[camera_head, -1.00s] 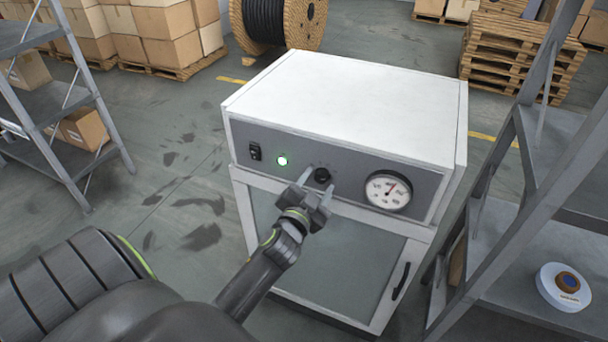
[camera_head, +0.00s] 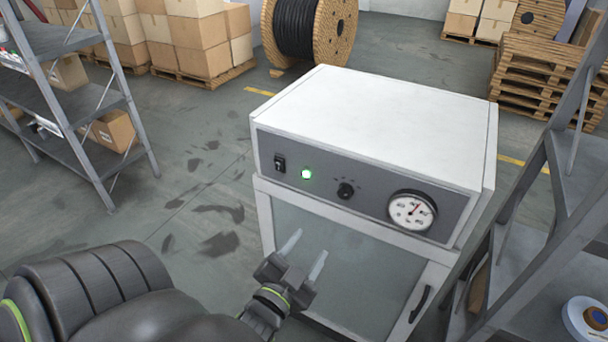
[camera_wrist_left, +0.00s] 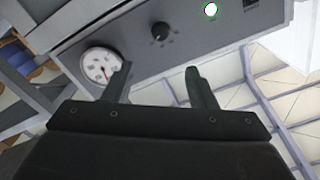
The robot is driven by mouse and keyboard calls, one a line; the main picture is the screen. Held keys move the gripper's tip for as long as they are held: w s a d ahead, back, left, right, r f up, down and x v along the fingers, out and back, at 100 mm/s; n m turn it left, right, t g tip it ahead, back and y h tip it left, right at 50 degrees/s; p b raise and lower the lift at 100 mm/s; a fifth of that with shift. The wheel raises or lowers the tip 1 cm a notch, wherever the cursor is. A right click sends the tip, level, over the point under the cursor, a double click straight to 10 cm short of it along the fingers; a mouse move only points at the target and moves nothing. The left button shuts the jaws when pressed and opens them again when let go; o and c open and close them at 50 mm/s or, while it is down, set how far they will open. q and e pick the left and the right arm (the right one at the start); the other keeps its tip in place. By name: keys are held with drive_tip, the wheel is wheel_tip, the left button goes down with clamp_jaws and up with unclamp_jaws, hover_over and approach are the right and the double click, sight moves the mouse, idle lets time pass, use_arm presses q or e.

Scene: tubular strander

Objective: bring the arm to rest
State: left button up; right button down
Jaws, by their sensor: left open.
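My left gripper (camera_head: 304,252) is open and empty in the head view, in front of the glass door of a white cabinet (camera_head: 385,115). It is below the cabinet's black knob (camera_head: 346,190) and apart from it. In the left wrist view, the open fingers (camera_wrist_left: 160,85) frame empty space, with the knob (camera_wrist_left: 160,31) beyond them. A green lamp (camera_head: 306,174) is lit on the grey panel, left of the knob. A round gauge (camera_head: 411,211) is to the knob's right. My right gripper is not in view.
A grey shelf rack (camera_head: 78,90) stands at the left and another (camera_head: 560,190) close by at the right. A wooden cable reel (camera_head: 345,30), stacked boxes (camera_head: 205,45) and pallets (camera_head: 540,80) stand behind. The floor left of the cabinet is free.

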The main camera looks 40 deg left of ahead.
use_arm(q)
drive_tip(key=shift+s, duration=0.35)
drive_tip(key=shift+f, duration=0.1)
idle(0.3)
drive_tip(key=s+d+f+n+g+h, duration=0.15)
drive_tip(key=f+g, duration=0.25)
drive_tip(key=f, duration=1.2)
drive_tip(key=s+f+g+h, duration=0.1)
drive_tip(key=s+f+g, duration=0.25)
drive_tip(key=f, duration=1.25)
drive_tip(key=s+a+f+n+g, duration=0.2)
drive_tip(key=s+f+g, duration=0.7)
drive_tip(key=s+f, duration=1)
drive_tip(key=s+a, duration=0.1)
drive_tip(key=s, duration=0.3)
drive_tip(key=shift+f+n, duration=0.35)
drive_tip(key=shift+h, duration=0.25)
